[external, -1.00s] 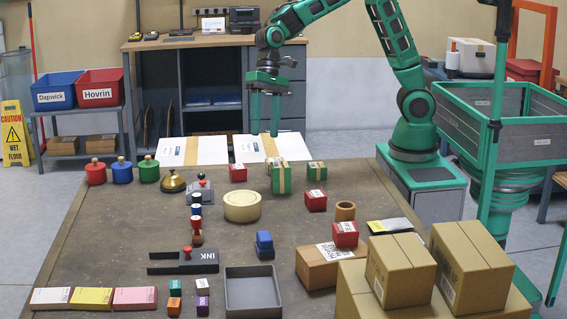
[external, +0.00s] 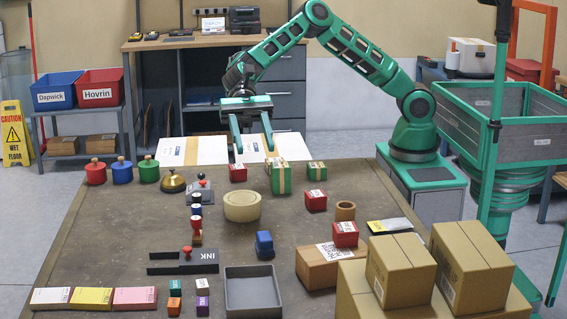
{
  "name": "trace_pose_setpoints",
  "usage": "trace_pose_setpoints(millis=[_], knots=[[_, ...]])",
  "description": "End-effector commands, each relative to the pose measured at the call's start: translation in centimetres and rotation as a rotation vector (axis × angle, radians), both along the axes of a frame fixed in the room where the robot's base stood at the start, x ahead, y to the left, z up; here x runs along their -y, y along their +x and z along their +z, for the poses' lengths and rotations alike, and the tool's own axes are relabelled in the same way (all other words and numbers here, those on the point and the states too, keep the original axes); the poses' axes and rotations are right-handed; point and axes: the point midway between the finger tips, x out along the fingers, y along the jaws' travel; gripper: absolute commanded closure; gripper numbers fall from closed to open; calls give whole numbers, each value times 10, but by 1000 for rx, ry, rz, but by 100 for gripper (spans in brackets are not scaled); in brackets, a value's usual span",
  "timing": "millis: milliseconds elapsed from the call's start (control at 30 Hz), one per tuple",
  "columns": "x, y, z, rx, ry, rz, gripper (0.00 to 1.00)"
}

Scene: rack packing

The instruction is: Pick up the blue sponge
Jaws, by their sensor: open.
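The blue sponge (external: 264,241) appears to be the small blue block with a dark lower part, lying on the brown table right of centre, behind the grey tray (external: 252,300). My gripper (external: 253,150) is open and empty, with its two fingers pointing down. It is over the far edge of the table, well behind and above the blue sponge, and touches nothing that I can see.
A cream tape roll (external: 242,207) lies between my gripper and the sponge. A green box (external: 281,179) and red boxes stand to the right. Cardboard boxes (external: 401,270) crowd the front right. The table's left middle is clear.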

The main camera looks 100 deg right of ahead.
Motion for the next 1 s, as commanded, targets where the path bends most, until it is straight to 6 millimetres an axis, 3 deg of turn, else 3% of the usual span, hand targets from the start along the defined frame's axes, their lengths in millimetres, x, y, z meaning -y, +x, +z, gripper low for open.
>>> trace_pose_setpoints(millis=[33, 200, 500, 667, 1000], knots=[[1, -1, -22, -5, -8, 2, 53], [1, -2, -77, -4, -9, 4, 53], [1, -1, -155, 1, -10, 2, 53], [-7, -3, -170, 3, -9, 5, 53], [-47, -6, -186, 5, -9, 4, 53]])
